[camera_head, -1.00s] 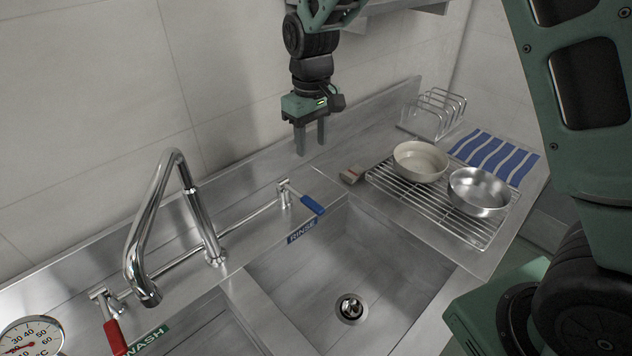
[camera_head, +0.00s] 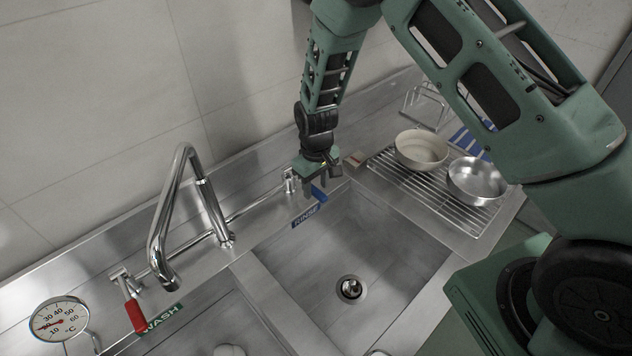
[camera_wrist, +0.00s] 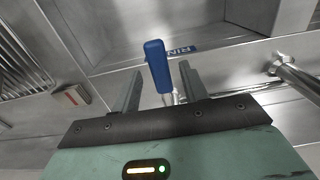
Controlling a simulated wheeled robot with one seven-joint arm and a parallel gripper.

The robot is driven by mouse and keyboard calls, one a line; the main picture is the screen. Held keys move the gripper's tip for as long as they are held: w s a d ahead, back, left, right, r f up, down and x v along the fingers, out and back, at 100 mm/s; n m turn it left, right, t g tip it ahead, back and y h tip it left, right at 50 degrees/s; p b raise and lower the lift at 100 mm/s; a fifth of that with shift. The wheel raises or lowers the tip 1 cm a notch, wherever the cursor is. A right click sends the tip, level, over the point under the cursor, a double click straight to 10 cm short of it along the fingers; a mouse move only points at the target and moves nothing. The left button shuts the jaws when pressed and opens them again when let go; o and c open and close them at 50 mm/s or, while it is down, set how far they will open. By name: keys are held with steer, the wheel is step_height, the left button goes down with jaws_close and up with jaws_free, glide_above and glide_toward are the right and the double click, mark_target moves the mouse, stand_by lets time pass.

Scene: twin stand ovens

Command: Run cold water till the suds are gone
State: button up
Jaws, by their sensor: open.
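My gripper (camera_head: 316,187) is low over the back ledge of the sink, at the blue tap handle (camera_head: 319,193). In the wrist view the blue handle (camera_wrist: 157,66) stands between the two open fingers, with a gap on each side. The chrome swing spout (camera_head: 167,225) hangs to the left, its outlet near the wash side. The red tap handle (camera_head: 134,314) is at the far left. The rinse basin (camera_head: 345,240), with a drain (camera_head: 350,288), looks empty. I see no running water or suds.
A wire rack (camera_head: 440,195) at the right holds a cream bowl (camera_head: 421,150) and a metal bowl (camera_head: 476,181). A dial thermometer (camera_head: 60,319) is at the lower left. The wash basin (camera_head: 205,325) holds a pale round thing (camera_head: 229,351). A small block (camera_head: 355,158) lies by the rack.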

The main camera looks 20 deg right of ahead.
steer(key=shift+f, duration=0.4)
jaws_close()
steer(key=shift+r, duration=0.15)
steer(key=shift+w+a+r+g+h, duration=0.15)
steer(key=shift+w+r+g+h, duration=0.2)
steer(key=shift+r+g, duration=0.35)
steer(key=shift+w+a+r+g+h, duration=0.1)
steer(key=shift+w+r+g+h, duration=0.2)
steer(key=shift+r+g, duration=0.4)
steer(key=shift+w+a+r+g+h+b, duration=0.2)
steer(key=shift+w+r+g, duration=0.2)
steer(key=shift+r+g, duration=0.2)
steer(key=shift+w+a+r+g+h+b, duration=0.15)
steer(key=shift+w+r+g+h+b, duration=0.1)
steer(key=shift+w+r+g, duration=0.25)
steer(key=shift+w+a+r+g+h+b, duration=0.2)
steer(key=shift+w+r+g, duration=0.1)
steer(key=shift+r+g, duration=0.4)
